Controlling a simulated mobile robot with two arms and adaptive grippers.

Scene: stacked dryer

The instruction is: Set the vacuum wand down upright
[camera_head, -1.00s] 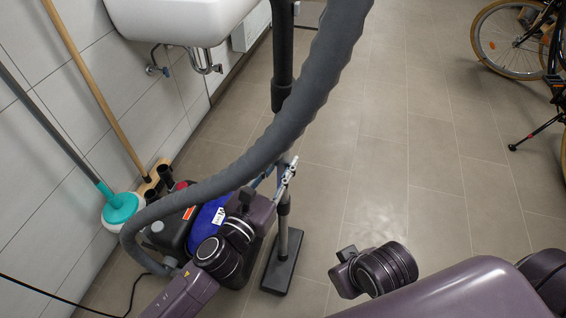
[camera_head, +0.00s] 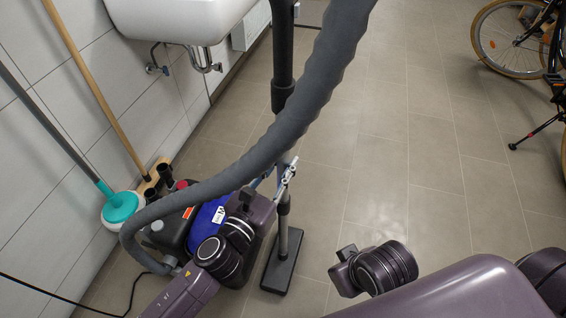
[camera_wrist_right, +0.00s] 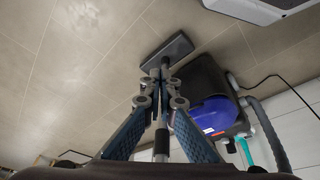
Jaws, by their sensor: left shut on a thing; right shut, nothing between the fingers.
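The vacuum wand stands nearly upright in the head view, with a dark upper tube (camera_head: 283,62), a metal lower tube (camera_head: 284,222) and a flat dark floor head (camera_head: 281,268). The floor head is at floor level; I cannot tell if it touches. My left gripper (camera_head: 287,178) is shut on the wand, partly behind the grey hose (camera_head: 270,145). In the right wrist view, my right gripper (camera_wrist_right: 161,92) is shut and empty, in line with the wand, whose floor head (camera_wrist_right: 166,50) shows beyond. My right fingers do not show in the head view.
The vacuum body (camera_head: 207,218), black and blue, stands left of the wand. A teal mop (camera_head: 121,208), a wooden-handled broom (camera_head: 100,98) and a sink (camera_head: 180,18) are by the left wall. A bicycle (camera_head: 510,42) is at right. The middle floor is clear.

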